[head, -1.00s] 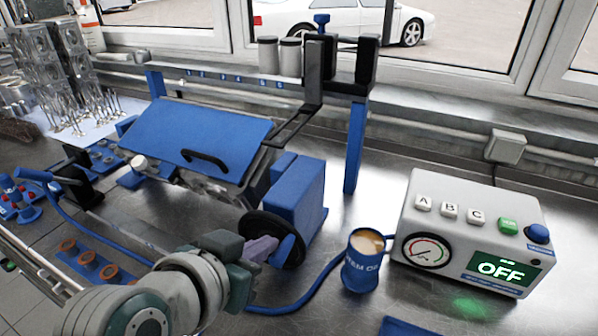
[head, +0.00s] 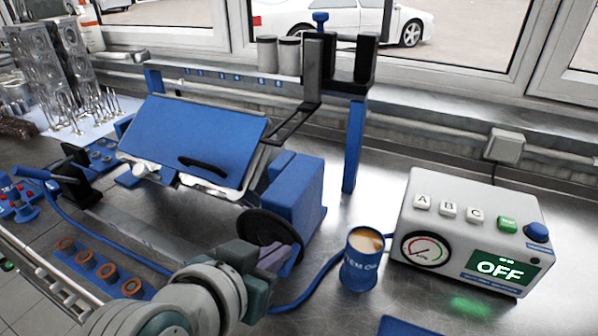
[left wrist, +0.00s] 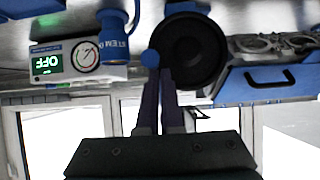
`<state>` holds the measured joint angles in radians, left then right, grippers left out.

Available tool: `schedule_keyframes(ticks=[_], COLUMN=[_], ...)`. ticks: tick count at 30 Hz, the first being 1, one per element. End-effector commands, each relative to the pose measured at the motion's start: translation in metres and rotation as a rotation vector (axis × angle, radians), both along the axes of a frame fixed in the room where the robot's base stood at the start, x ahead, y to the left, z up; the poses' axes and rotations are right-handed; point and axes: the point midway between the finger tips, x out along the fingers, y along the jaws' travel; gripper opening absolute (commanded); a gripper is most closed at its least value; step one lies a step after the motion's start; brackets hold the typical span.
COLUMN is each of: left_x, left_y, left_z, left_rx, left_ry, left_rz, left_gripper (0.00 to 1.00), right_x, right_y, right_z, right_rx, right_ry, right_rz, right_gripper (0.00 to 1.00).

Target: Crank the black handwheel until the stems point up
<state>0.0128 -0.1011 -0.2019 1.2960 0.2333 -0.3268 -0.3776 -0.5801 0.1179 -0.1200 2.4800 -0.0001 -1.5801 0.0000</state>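The black handwheel (head: 262,230) stands at the near left side of a blue gearbox (head: 297,195). In the left wrist view the handwheel (left wrist: 192,48) shows as a dark round disc with a blue knob (left wrist: 150,57) near its rim. My left gripper (head: 275,257) is at the rim, its purple fingers close together at the knob, which they seem to hold. A blue tilted plate (head: 195,135) with a black handle is on the stand beside the gearbox. Metal parts show along its lower edge; I cannot make out which way the stems point. My right gripper is not in view.
A control box (head: 470,235) reading OFF is farther right. A blue hose runs along the bench. Orange-ringed parts (head: 105,270) lie at lower left. Upright valves (head: 85,115) stand at far left.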

Motion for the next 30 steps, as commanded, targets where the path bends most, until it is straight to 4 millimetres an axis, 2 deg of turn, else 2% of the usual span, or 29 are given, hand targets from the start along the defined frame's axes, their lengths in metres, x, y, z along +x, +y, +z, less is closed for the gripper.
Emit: schedule_keyframes(ticks=[30], left_x=[-0.005], left_y=[-0.008], left_z=[-0.019], left_rx=[0.006], left_ry=[0.006], left_rz=[-0.001], left_gripper=[0.0], right_x=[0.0], right_y=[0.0], right_z=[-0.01], right_rx=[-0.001], right_ry=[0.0], right_rz=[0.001], right_gripper=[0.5])
